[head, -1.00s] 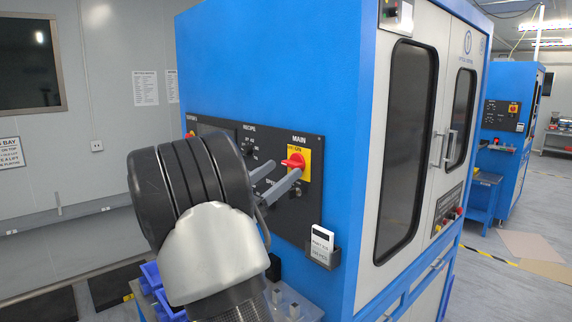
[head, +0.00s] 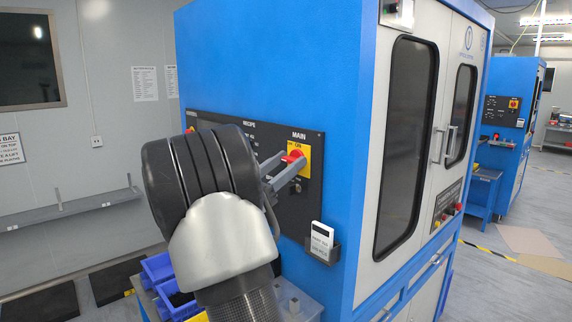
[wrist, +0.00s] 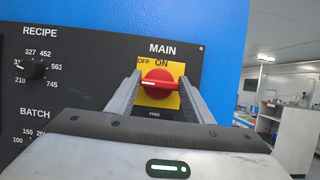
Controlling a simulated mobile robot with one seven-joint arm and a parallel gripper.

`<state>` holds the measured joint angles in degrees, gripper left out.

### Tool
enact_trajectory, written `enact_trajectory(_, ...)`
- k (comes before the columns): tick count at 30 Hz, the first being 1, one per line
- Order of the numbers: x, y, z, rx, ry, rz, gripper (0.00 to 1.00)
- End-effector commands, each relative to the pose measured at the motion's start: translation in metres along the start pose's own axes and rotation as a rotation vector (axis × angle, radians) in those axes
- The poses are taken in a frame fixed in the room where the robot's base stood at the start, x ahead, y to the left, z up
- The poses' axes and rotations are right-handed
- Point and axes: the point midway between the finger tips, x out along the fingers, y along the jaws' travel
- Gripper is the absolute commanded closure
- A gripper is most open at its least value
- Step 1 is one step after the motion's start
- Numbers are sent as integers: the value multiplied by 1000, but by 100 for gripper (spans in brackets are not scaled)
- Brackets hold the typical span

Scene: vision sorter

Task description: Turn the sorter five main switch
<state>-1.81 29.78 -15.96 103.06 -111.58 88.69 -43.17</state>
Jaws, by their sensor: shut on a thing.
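The main switch is a red rotary knob (wrist: 158,84) on a yellow plate (wrist: 171,100) marked OFF and ON, under the word MAIN. It also shows in the head view (head: 292,155), partly behind my fingers. In the wrist view its grip bar lies roughly level across the picture, with a pale mark toward its left. My gripper (head: 289,163) reaches the panel, its two grey fingers on either side of the knob. It is shut on the knob. The fingers (wrist: 159,78) hide parts of the yellow plate's sides.
The black panel (head: 228,128) also carries a RECIPE dial (wrist: 32,69), left of the switch. A holder with a white card (head: 322,236) juts out below right. Blue bins (head: 158,268) stand below my arm. The cabinet's grey door (head: 412,140) is around the corner.

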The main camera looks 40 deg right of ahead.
Motion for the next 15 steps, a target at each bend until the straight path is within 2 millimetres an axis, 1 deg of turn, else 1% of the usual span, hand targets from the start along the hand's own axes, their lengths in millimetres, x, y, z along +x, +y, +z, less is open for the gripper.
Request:
enact_trajectory(8,-2,1,-2,84,0,-34,76)
enact_trajectory(15,-2,2,-4,256,0,-105,76)
